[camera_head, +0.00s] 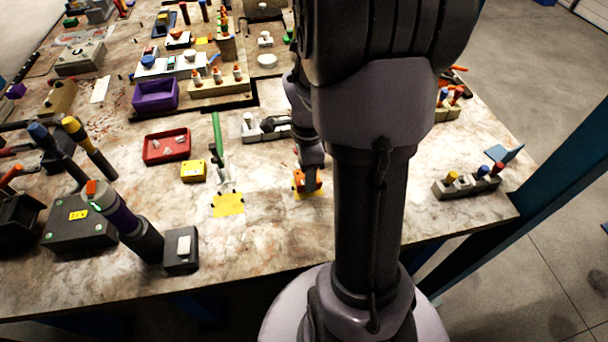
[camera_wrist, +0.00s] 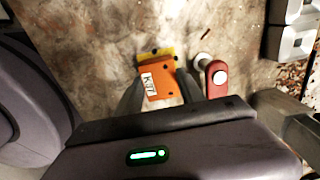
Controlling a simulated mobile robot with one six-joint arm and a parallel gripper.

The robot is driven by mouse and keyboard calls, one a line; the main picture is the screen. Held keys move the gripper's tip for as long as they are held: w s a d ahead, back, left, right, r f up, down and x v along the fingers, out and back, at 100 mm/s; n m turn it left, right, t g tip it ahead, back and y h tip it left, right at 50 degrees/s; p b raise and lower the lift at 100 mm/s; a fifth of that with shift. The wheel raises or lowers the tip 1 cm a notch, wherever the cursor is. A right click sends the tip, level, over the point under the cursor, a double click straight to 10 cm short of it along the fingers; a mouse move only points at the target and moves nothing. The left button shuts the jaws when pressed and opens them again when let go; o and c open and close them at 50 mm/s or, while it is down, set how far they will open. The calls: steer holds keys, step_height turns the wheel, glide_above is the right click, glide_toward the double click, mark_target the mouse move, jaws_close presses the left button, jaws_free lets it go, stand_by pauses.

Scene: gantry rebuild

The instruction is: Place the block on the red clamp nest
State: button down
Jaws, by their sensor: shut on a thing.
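The orange block (camera_head: 313,181) is between the fingers of my gripper (camera_head: 308,172), low over the table. In the wrist view the block (camera_wrist: 160,84) carries a white label, and my gripper (camera_wrist: 160,88) has a finger on each side of it. A yellow patch (camera_wrist: 160,53) shows at the block's far edge; the block covers the rest of it. Whether the block touches the patch, I cannot tell. A red clamp handle (camera_wrist: 217,83) with a pale round tip lies just right of the right finger. In the head view my arm hides most of this clamp.
A green-handled clamp (camera_head: 217,135) stands to the left, with another yellow patch (camera_head: 228,204) before it. A yellow box (camera_head: 194,171) and a red tray (camera_head: 166,146) are further left. A grey fixture (camera_head: 255,134) is behind.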

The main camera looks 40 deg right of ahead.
steer(key=shift+f, duration=0.85)
steer(key=c, duration=0.7)
jaws_free()
steer(key=shift+r, duration=0.15)
step_height(320, 180, up, 12)
steer(key=p, duration=0.5)
steer(key=s+a+r+n+t, duration=0.2)
steer(key=a+r+n, duration=0.2)
steer(key=a+n, duration=0.2)
steer(key=s+a+r+n+t+y, duration=0.1)
steer(key=s+a+r+n+t, duration=0.1)
steer(key=a+r+n, duration=0.2)
steer(key=s+a+r+n+t+y, duration=0.1)
steer(key=s+a+r+n, duration=0.2)
steer(key=a+n, duration=0.7)
steer(key=shift+s+a+r+t, duration=0.1)
steer(key=shift+a+r+t, duration=0.15)
steer(key=shift+a, duration=0.8)
steer(key=shift+a+r+t, duration=0.15)
steer(key=shift+a+r, duration=0.15)
steer(key=shift+a, duration=0.7)
